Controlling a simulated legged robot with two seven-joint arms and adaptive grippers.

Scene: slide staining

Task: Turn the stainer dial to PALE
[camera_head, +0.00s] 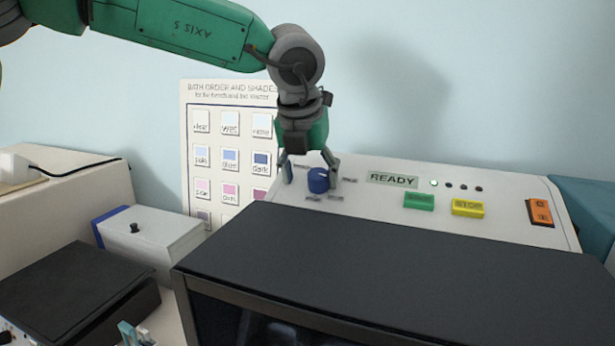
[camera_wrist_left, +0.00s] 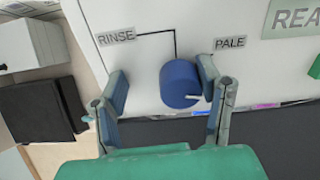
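The blue stainer dial (camera_head: 318,181) stands on the sloped white panel; it also shows in the left wrist view (camera_wrist_left: 178,85). My left gripper (camera_head: 311,172) reaches down over it with its fingers apart. In the wrist view, one finger is close against the dial's right side, and I cannot tell if it touches. The other finger stands clear to the left. The PALE label (camera_wrist_left: 230,42) is up and right of the dial, the RINSE label (camera_wrist_left: 115,36) up and left, with a black line running from it to the dial. The dial's pointer setting is not clear. My right gripper is out of view.
Right of the dial are a READY display (camera_head: 392,180), a green button (camera_head: 419,202), a yellow button (camera_head: 467,207) and an orange switch (camera_head: 539,212). A dark lid (camera_head: 400,265) lies in front. A shade chart (camera_head: 231,150) stands behind, and a white box (camera_head: 150,235) sits left.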

